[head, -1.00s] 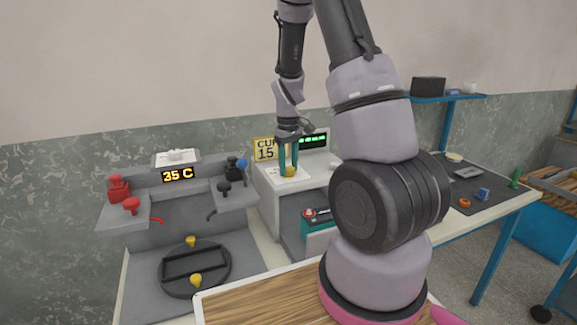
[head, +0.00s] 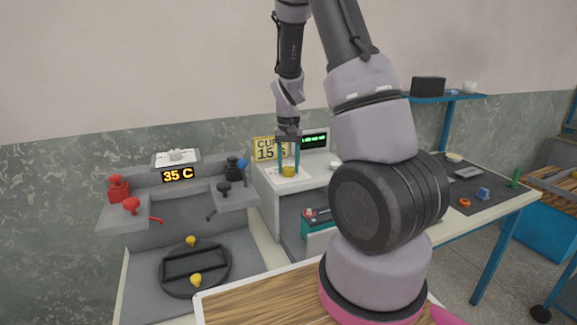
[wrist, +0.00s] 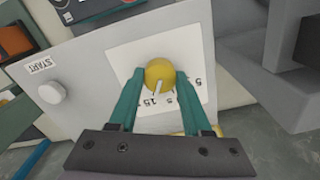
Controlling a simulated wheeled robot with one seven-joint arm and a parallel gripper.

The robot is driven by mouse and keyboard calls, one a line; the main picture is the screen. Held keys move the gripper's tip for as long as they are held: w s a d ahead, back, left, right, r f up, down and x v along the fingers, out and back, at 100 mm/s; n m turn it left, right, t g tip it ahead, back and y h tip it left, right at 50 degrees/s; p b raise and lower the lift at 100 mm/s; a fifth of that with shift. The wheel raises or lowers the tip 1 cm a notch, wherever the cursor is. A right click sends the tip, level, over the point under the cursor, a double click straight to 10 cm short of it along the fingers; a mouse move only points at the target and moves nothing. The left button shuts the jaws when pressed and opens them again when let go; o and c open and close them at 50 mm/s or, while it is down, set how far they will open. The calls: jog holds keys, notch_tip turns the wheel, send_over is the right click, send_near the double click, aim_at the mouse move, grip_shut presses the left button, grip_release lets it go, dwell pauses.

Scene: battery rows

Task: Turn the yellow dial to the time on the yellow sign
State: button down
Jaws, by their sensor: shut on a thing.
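The yellow dial (head: 288,171) sits on a white scale plate on top of a light grey machine. In the wrist view the dial (wrist: 160,72) has a pale pointer line aimed down, near the printed 15 and a 5 mark; other marks are partly covered. My gripper (wrist: 159,78) has its teal fingers on both sides of the dial, shut on it. In the head view my gripper (head: 288,170) points straight down over the dial. The yellow sign (head: 264,149) behind it reads "CUR" and "15 S", its right part hidden by my gripper.
A white START button (wrist: 52,92) is on the machine's panel beside the dial plate. A green-lit display (head: 314,140) stands behind. A grey station with a "35 C" display (head: 178,175) and red levers (head: 131,205) stands to the left.

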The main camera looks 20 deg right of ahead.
aim_at(289, 167)
jog(key=shift+m, duration=0.3)
jog(key=shift+c, duration=1.7)
grip_release()
notch_tip(289, 167, up, 11)
